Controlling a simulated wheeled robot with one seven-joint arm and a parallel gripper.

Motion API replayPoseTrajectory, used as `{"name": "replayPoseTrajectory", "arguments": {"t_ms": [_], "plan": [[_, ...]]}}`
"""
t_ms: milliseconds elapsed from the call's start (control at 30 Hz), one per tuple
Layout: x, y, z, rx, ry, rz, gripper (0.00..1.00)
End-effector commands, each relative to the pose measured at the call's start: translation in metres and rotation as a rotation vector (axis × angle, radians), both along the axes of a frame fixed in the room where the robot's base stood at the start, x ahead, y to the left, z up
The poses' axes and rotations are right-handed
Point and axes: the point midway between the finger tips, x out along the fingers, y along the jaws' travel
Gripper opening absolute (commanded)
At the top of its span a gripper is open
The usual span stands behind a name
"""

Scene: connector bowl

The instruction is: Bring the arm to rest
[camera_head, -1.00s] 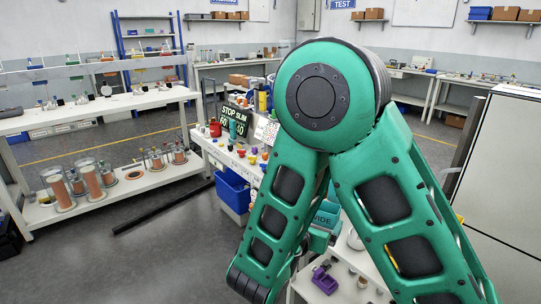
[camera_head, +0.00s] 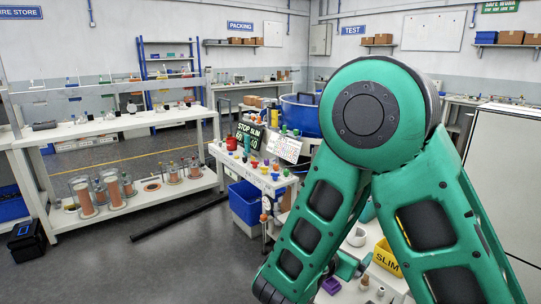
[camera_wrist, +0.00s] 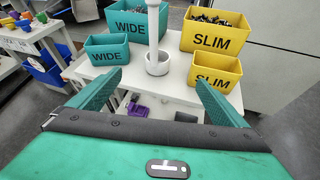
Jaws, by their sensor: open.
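My green arm fills the right half of the head view, bent with its elbow high (camera_head: 365,115). In the wrist view my gripper (camera_wrist: 160,78) has its two green fingers wide apart, with nothing held between them. Beyond them a white cup (camera_wrist: 158,64) stands on a white table, at the foot of a white post. Green bins marked WIDE (camera_wrist: 106,54) are at the left and yellow bins marked SLIM (camera_wrist: 212,40) at the right. In the head view the arm hides much of this table.
A white bench (camera_head: 262,178) carries small coloured parts and a STOP SLIM sign (camera_head: 249,135). A blue bowl (camera_head: 301,118) is behind it, and a blue bin (camera_head: 244,200) below. A rack (camera_head: 110,124) stands left. A pale cabinet (camera_head: 505,180) stands close right of my arm.

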Motion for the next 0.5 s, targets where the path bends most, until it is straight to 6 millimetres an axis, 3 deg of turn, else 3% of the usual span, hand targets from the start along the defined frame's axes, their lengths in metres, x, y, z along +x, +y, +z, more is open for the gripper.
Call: {"name": "replayPoseTrajectory", "arguments": {"t_ms": [267, 500], "plan": [[-0.019, -0.061, 0.011, 0.214, -0.067, -0.265, 0.97], [-0.062, -0.139, 0.019, 0.496, -0.184, -0.66, 0.97]]}}
